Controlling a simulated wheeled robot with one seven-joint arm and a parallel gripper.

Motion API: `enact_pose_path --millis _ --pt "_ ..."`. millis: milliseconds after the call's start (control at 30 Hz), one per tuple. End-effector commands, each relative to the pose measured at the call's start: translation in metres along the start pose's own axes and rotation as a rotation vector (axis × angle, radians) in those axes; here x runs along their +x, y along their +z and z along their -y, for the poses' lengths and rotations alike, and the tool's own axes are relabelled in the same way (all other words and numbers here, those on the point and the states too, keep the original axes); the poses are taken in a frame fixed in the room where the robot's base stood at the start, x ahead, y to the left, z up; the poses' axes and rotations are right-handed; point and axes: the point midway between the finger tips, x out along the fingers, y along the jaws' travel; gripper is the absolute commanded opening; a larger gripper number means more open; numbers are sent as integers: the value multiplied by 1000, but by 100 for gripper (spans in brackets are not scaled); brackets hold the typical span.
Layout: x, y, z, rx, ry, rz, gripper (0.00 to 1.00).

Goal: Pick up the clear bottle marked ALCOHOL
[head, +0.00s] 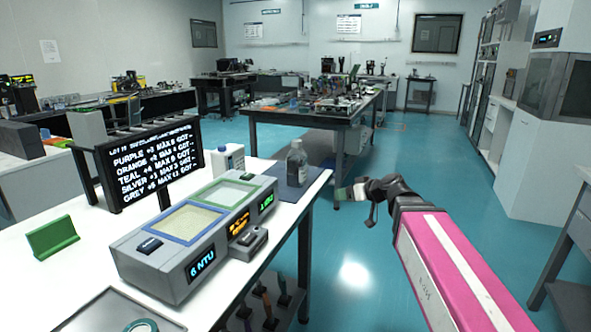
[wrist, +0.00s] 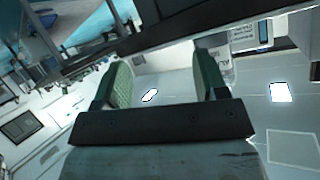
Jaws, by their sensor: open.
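A white bottle (head: 231,160) stands left of the clear one. A grey instrument (head: 190,262) with lit displays sits in front of them, and a black sign (head: 150,163) stands behind it. Open blue floor (head: 355,250) lies right of the bench (head: 75,275).

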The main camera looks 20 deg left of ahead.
Motion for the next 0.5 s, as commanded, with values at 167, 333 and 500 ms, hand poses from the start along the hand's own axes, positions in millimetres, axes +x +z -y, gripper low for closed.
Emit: enact_pose_path --millis 167,333,500 --pt "0 -92 60 -153 -85 -248 66" --pt "-8 -140 93 -227 -116 -392 66" --pt "-8 -157 105 -249 -123 -442 66"
